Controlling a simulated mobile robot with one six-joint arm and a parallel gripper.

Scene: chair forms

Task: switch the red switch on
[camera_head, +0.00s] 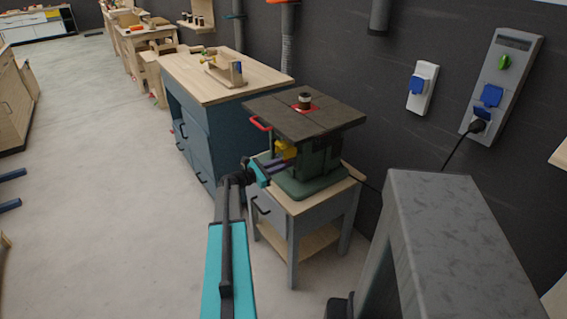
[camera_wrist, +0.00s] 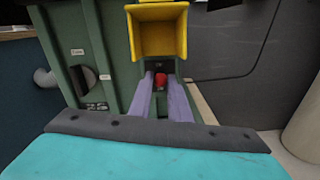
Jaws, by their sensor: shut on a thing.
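The red switch (camera_wrist: 161,81) shows in the wrist view, low on the front of a green machine (camera_wrist: 115,50), just below a raised yellow cover (camera_wrist: 158,32). My gripper (camera_wrist: 161,88) has its two purple fingers on either side of the red switch, shut on it. In the head view my gripper (camera_head: 280,163) reaches the front of the green machine (camera_head: 318,165), under the yellow cover (camera_head: 285,150). The red switch cannot be made out in the head view. Whether it is on or off cannot be told.
The machine stands on a small grey table with a wooden top (camera_head: 335,190). Its dark tabletop (camera_head: 290,115) overhangs the switch area. A blue cabinet (camera_head: 220,125) stands behind to the left. Wall sockets (camera_head: 422,88) are at right. Open floor (camera_head: 100,180) lies to the left.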

